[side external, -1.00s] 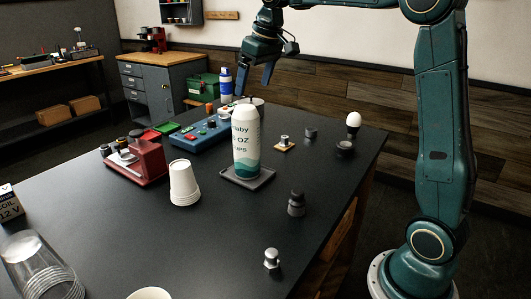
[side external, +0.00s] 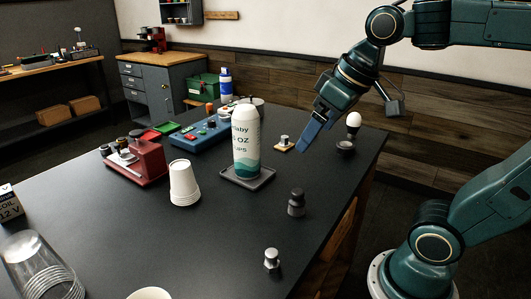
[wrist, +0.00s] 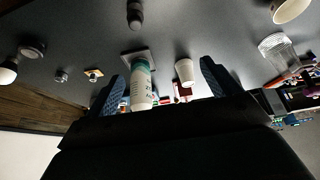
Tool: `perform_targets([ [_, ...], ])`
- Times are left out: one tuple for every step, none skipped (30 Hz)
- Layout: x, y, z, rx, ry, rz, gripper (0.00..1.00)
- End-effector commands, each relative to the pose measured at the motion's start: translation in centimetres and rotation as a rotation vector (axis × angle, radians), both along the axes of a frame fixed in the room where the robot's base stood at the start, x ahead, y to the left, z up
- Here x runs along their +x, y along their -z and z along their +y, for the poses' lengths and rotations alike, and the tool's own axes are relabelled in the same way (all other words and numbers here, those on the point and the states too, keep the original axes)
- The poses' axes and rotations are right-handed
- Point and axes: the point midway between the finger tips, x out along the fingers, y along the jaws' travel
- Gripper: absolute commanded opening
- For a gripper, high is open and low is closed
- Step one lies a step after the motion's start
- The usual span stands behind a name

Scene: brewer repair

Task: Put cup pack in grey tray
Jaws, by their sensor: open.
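The cup pack (side external: 246,145) is a tall white cylinder with teal waves and printed lettering. It stands upright on the grey tray (side external: 266,180), a small flat square tray on the black table. In the wrist view the cup pack (wrist: 141,88) stands on the grey tray (wrist: 135,55) and shows between my fingers. My gripper (side external: 312,140) is open and empty, in the air to the right of the cup pack and apart from it. Its two blue fingers also show in the wrist view (wrist: 160,85).
A stack of white paper cups (side external: 184,183) stands left of the tray. A red device (side external: 137,163) and a blue device (side external: 201,133) are behind. A dark knob-like part (side external: 296,203), a small metal part (side external: 271,258) and a white bulb (side external: 353,122) are on the right.

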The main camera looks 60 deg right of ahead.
Motion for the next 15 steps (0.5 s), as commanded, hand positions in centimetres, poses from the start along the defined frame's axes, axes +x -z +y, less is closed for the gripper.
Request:
perform_targets([
  [-1.4, 0.8, 0.3, -0.001, -0.002, -0.009, 0.89],
  [-2.0, 1.2, 0.4, -0.001, -0.002, -0.014, 0.89],
  [-2.8, 1.7, 0.5, 0.000, -0.003, -0.020, 0.89],
  [-3.3, 2.1, 0.5, -0.001, -0.003, -0.023, 0.89],
  [-3.8, 2.5, 0.6, -0.001, -0.002, -0.027, 0.89],
  [-4.4, 3.0, 0.6, -0.001, -0.002, -0.030, 0.89],
  [-4.7, 3.3, 0.6, -0.001, -0.002, -0.033, 0.89],
  [-5.0, 3.6, 0.7, -0.002, -0.001, -0.035, 0.89],
  [-5.4, 3.9, 0.7, -0.002, -0.001, -0.038, 0.89],
  [-5.6, 4.1, 0.7, -0.001, 0.000, -0.039, 0.89],
  [-5.7, 4.2, 0.7, -0.001, 0.000, -0.041, 0.89],
  [-5.9, 4.4, 0.7, -0.001, 0.000, -0.043, 0.89],
  [-6.0, 4.5, 0.7, -0.001, 0.000, -0.042, 0.89],
  [-6.0, 4.5, 0.7, -0.001, 0.000, -0.042, 0.89],
  [-6.1, 4.6, 0.7, -0.001, 0.000, -0.042, 0.89],
])
